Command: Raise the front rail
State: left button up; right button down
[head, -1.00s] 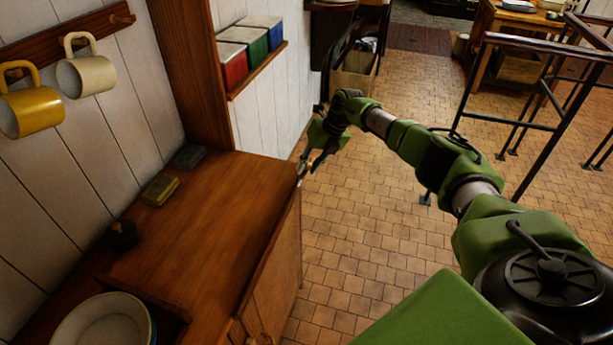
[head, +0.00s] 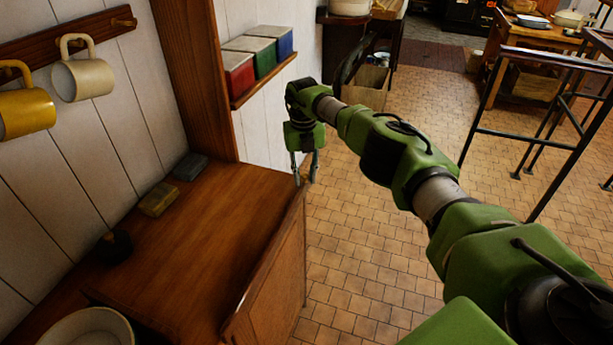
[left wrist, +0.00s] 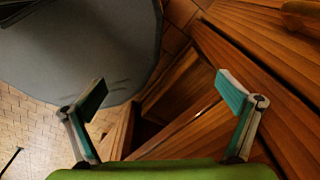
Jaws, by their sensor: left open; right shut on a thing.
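The front rail (head: 265,263) is a long dark wooden strip along the front edge of the brown counter (head: 215,228). It stands slightly proud of the counter top along that edge. My right gripper (head: 304,180) points down at the rail's far end and is shut on it; the fingers hide the grip itself. My left gripper shows only in the left wrist view (left wrist: 163,95). Its two teal-padded fingers are wide apart with nothing between them, in front of brown wooden furniture.
A dark round pot (head: 115,245), a yellowish block (head: 158,199) and a grey block (head: 190,166) sit along the wall. A pale bowl (head: 88,328) is at the near end. Mugs hang above. Tiled floor lies open to the right, with a metal railing (head: 530,135) beyond.

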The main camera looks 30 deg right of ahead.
jog(key=shift+a+f, duration=0.1)
jog(key=shift+a, duration=0.05)
jog(key=c, duration=2)
grip_release()
jog(key=shift+o, duration=0.5)
jog(key=shift+w, duration=0.1)
notch_tip(320, 180, up, 12)
jog(key=shift+a, duration=0.1)
